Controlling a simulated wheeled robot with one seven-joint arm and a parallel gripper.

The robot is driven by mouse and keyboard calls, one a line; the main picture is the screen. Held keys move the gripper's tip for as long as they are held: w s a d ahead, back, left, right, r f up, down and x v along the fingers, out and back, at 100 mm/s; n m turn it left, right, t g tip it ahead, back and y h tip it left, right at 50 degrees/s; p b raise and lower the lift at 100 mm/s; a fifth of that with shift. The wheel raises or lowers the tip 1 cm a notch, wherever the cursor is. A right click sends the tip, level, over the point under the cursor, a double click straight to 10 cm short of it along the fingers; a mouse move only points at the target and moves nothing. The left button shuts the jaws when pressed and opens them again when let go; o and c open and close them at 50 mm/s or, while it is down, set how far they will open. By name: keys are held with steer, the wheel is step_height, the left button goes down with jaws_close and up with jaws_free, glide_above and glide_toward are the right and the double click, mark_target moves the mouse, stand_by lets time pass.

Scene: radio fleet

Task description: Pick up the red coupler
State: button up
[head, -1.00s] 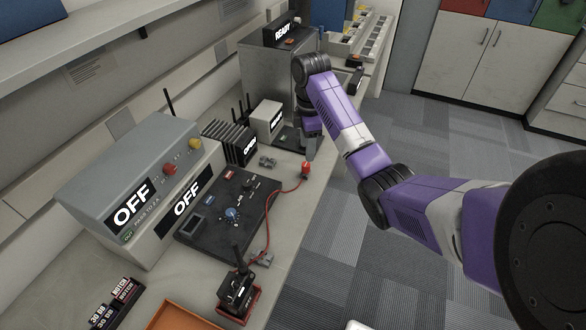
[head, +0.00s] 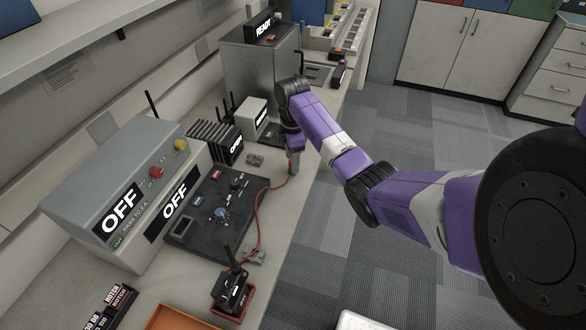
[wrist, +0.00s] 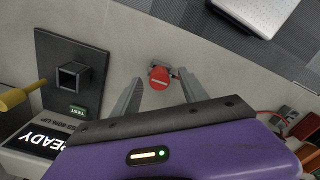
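The red coupler (wrist: 159,76) sits on the bench, between the fingertips of my gripper in the wrist view. My gripper (wrist: 159,79) is open, with one finger on each side of the coupler and gaps visible. I cannot tell how far above the bench the fingertips are. In the head view my gripper (head: 293,165) points down at the bench's right edge and hides most of the coupler. A red cable (head: 259,210) runs from there toward the front of the bench.
A dark control panel (head: 206,216) and a grey power unit (head: 125,185) reading OFF stand left of the cable. A handheld radio (head: 231,290) sits in a red tray at the front. A READY machine (head: 258,72) stands behind.

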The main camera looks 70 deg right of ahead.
jaws_close()
steer(key=shift+r, duration=0.2)
